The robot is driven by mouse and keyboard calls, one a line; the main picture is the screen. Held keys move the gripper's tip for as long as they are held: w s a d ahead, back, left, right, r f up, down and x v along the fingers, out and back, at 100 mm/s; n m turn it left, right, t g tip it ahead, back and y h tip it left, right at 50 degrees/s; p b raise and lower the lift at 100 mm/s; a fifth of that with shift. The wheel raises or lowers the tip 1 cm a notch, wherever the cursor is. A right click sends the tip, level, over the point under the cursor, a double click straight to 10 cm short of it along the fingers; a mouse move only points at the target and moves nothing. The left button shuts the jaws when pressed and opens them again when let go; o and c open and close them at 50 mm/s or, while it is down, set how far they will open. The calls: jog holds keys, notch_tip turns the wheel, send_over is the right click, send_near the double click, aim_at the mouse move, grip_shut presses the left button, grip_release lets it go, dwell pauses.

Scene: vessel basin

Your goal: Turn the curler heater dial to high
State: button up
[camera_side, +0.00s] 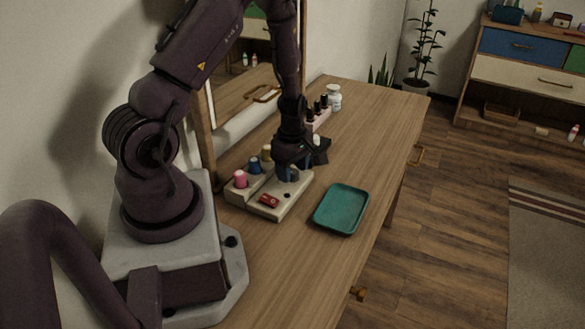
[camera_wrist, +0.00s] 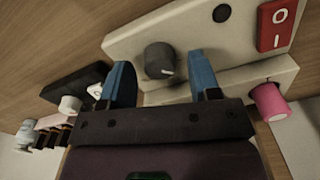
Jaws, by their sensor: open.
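The curler heater is a cream box (camera_side: 291,203) on the wooden desk, and it also shows in the wrist view (camera_wrist: 205,38). Its dark round dial (camera_wrist: 159,58) stands on the top face and has a small light mark on its lower edge. My gripper (camera_wrist: 160,64) is open, with one blue finger on each side of the dial. Gaps show between the fingers and the dial, so no grip is visible. In the side view my gripper (camera_side: 294,171) is low over the heater and mostly hides the dial. The setting labels cannot be read.
A red rocker switch (camera_side: 268,201) and a small dark button (camera_wrist: 221,13) are on the heater. Pink (camera_side: 240,179) and blue (camera_side: 254,165) curlers stand along its back. A teal tray (camera_side: 341,210) lies to the right. Bottles (camera_side: 334,97) and a mirror stand behind.

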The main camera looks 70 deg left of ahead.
jog(key=shift+f, duration=0.1)
jog(key=c, duration=0.9)
jog(key=shift+c, duration=0.2)
jog(key=shift+m, duration=0.4)
jog(key=m, duration=0.4)
jog(key=shift+m, duration=0.3)
jog(key=m, duration=0.4)
jog(key=shift+w+m, duration=0.1)
jog(key=shift+m, duration=0.2)
jog(key=m, duration=0.9)
jog(key=shift+m, duration=0.6)
